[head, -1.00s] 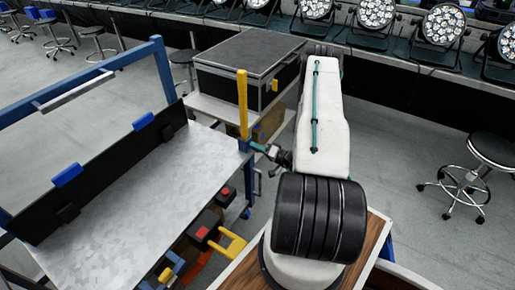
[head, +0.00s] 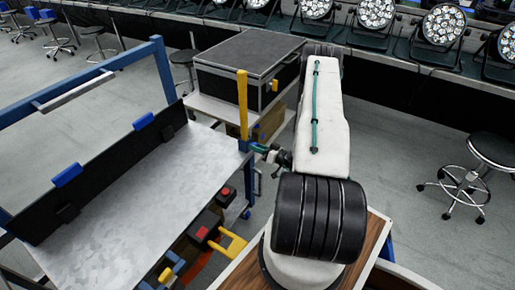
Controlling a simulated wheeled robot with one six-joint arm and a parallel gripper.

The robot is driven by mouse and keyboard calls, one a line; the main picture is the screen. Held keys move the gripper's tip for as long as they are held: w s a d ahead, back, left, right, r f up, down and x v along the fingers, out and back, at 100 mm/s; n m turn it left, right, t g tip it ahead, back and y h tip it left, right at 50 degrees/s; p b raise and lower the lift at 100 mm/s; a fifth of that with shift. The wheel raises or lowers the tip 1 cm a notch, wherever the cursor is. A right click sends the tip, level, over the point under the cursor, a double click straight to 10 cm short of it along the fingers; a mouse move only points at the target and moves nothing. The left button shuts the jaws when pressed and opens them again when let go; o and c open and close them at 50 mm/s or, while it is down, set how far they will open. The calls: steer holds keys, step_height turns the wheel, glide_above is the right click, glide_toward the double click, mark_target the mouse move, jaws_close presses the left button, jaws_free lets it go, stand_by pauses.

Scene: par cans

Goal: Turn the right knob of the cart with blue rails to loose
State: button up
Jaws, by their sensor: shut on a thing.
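The cart with blue rails (head: 160,68) stands at the left, with a bare grey metal top (head: 150,195) and a black panel along it. My gripper (head: 257,148) is small in the picture, at the cart's far right corner, just right of the foot of an upright yellow bar (head: 242,105). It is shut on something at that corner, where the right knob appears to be. The knob itself is too small and covered to make out, so its setting cannot be read.
A black case (head: 250,58) sits on another cart behind the corner. Black boxes with red tops (head: 202,233) and a yellow handle (head: 232,247) lie along the cart's near right side. A stool (head: 470,175) stands at the right. Par cans (head: 442,25) line the back.

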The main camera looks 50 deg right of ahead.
steer(key=shift+f, duration=0.1)
steer(key=o, duration=1)
steer(key=shift+s, duration=0.15)
steer(key=s, duration=0.2)
steer(key=s+d, duration=0.1)
steer(key=s, duration=0.4)
steer(key=shift+s+d, duration=0.15)
steer(key=shift+s, duration=0.1)
